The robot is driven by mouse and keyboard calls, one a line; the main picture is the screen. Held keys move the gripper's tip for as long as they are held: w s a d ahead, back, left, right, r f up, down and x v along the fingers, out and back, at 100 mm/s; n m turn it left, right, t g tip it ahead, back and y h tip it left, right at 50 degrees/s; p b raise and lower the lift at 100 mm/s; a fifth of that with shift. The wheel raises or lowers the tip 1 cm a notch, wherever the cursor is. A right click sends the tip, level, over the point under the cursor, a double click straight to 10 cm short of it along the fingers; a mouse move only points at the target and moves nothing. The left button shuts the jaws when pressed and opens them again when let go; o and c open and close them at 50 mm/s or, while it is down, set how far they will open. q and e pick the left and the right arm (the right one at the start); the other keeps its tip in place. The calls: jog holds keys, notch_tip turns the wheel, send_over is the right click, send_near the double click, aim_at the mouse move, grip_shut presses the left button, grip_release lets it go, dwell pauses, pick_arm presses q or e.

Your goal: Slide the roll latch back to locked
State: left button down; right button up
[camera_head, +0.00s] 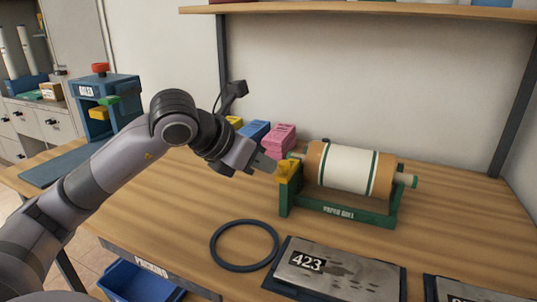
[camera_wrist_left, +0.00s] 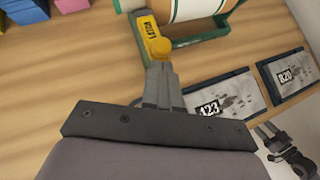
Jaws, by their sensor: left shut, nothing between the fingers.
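The paper roll (camera_head: 347,167) lies in a green stand (camera_head: 340,211) labelled PAPER ROLL. The yellow roll latch (camera_head: 288,170) is at the stand's left end. In the left wrist view the latch (camera_wrist_left: 150,38) shows a printed label and a rounded yellow end. My left gripper (camera_head: 264,163) is shut and empty, its fingertips right beside the latch. In the left wrist view the closed fingers (camera_wrist_left: 161,68) point at the rounded end; I cannot tell whether they touch it. A dark jointed part, apparently of my right arm, shows at the lower right there; its jaw state is unclear.
A black ring (camera_head: 245,222) and a plate marked 423 (camera_head: 337,272) lie in front of the stand. Pink (camera_head: 279,138) and blue (camera_head: 254,131) blocks sit behind my left gripper. A blue press-like device (camera_head: 106,98) stands at the left. A shelf (camera_head: 360,11) hangs above.

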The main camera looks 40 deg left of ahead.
pick_arm(q)
jog(key=shift+w+d+f, duration=0.15)
jog(key=shift+w+d, duration=0.05)
jog(key=shift+w, duration=0.5)
